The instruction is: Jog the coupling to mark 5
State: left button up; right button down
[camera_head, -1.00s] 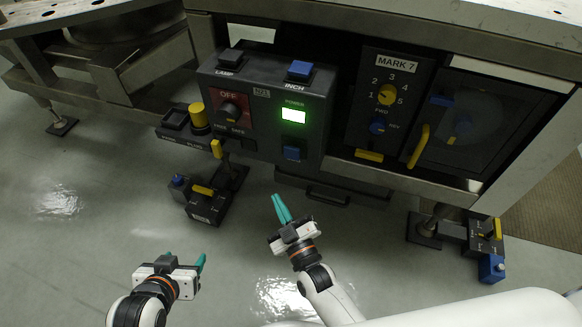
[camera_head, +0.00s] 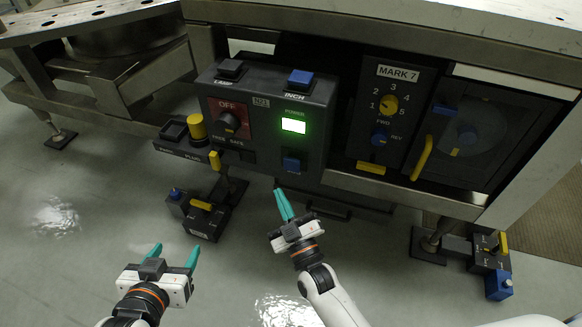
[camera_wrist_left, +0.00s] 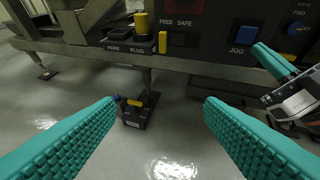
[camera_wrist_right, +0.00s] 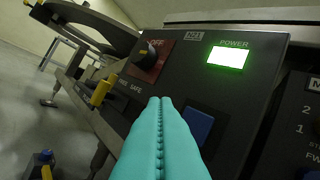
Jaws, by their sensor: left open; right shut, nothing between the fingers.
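The blue JOG button (camera_head: 291,164) is on the dark console's lower front; its label reads in the left wrist view (camera_wrist_left: 243,35). My right gripper (camera_head: 283,204) is shut and empty, just below the button in the head view. In the right wrist view its fingertips (camera_wrist_right: 160,102) are left of the blue button (camera_wrist_right: 199,125); I cannot tell whether they touch anything. My left gripper (camera_head: 174,254) is open and empty, low over the floor. The MARK 7 panel (camera_head: 398,72) has a yellow 1–5 dial (camera_head: 389,105) and a blue FWD/REV knob (camera_head: 380,137). A disc (camera_head: 474,128) shows dimly behind a window.
A green POWER display (camera_head: 293,126) is lit. Small pedestal boxes (camera_head: 205,219) stand below. A yellow handle (camera_head: 421,158) is beside the window. Floor at left is clear.

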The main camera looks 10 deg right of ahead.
aim_at(284, 162)
pick_arm(q)
notch_tip(284, 162, up, 6)
jog(key=w+d+t+h+b, duration=0.1)
jog(key=w+t, duration=0.2)
jog(key=t, duration=0.1)
jog(key=shift+d, duration=0.35)
pick_arm(e)
jog(key=w+d, duration=0.3)
jog(key=w, duration=0.2)
jog(key=shift+w, duration=0.15)
pick_arm(q)
jog(key=shift+f, duration=0.1)
jog(key=shift+s, duration=0.1)
pick_arm(e)
jog(key=shift+w, duration=0.1)
dwell(0.8)
pick_arm(q)
jog(key=shift+f, duration=0.2)
pick_arm(e)
jog(key=shift+w+d, duration=0.15)
jog(key=shift+w, duration=0.15)
